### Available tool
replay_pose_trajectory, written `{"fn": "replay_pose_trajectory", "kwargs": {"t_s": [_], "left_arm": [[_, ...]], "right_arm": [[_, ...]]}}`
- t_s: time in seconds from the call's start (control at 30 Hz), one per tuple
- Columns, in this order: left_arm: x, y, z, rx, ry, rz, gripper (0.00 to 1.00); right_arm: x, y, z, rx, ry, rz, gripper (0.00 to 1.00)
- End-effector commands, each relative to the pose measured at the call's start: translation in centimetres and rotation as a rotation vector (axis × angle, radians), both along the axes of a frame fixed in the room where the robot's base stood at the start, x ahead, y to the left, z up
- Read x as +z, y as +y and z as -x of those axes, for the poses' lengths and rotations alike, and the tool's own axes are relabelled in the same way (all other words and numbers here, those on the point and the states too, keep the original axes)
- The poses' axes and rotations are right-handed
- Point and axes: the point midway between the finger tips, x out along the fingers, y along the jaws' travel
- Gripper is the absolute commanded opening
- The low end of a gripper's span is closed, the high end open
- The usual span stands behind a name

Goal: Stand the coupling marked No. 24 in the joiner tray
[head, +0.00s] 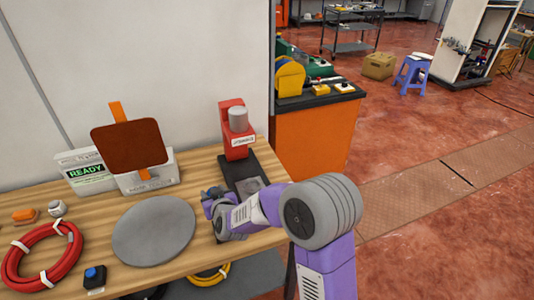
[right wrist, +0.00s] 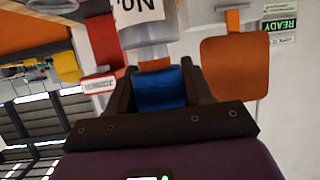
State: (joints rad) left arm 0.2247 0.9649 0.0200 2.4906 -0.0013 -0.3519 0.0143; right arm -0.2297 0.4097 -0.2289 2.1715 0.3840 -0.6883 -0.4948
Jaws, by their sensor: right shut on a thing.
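My right gripper (head: 212,203) is over the front right of the wooden table, beside the black base of a red stand. In the right wrist view its dark jaws (right wrist: 160,88) are shut on a coupling (right wrist: 148,40). The coupling has a clear grey body, an orange band and a blue part between the jaws. A white label on it shows "No."; its number is cut off. The red stand (head: 232,117) has a grey cylinder on top, a small white label and a black base (head: 240,169) with a grey plate. I cannot tell which part is the joiner tray. My left gripper is out of view.
A grey round disc (head: 153,230) lies mid-table. Behind it stand a brown panel (head: 130,147) and a READY sign (head: 88,172). A red hose coil (head: 22,278) and a blue-button box (head: 95,278) are at left. An orange cabinet (head: 312,137) stands beyond the right end.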

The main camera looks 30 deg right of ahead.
Motion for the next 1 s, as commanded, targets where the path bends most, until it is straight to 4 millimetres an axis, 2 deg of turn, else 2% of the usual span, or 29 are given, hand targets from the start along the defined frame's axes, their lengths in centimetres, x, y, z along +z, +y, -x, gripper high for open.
{"fn": "replay_pose_trajectory", "kwargs": {"t_s": [0.03,0.2,0.3,0.43,0.53,0.63,0.77,1.0], "left_arm": [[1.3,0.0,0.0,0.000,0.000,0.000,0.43],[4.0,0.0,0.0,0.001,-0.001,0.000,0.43],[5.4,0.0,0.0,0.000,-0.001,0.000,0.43],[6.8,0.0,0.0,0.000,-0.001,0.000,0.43],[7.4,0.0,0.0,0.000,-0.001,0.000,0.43],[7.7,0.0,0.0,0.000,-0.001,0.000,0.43],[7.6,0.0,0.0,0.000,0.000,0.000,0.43],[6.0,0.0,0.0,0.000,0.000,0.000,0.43]], "right_arm": [[0.9,-1.9,-1.6,-0.068,-0.008,0.005,0.00],[1.7,-9.0,-5.7,-0.332,-0.012,0.015,0.00],[1.8,-12.9,-7.1,-0.477,-0.010,0.016,0.00],[1.5,-16.5,-8.2,-0.622,-0.007,0.010,0.00],[1.1,-18.3,-8.5,-0.695,-0.003,0.003,0.00],[0.8,-19.2,-8.7,-0.738,-0.001,-0.005,0.00],[0.4,-19.6,-8.7,-0.758,0.000,-0.008,0.00],[-1.1,-19.6,-8.7,-0.760,0.000,-0.008,0.00]]}}
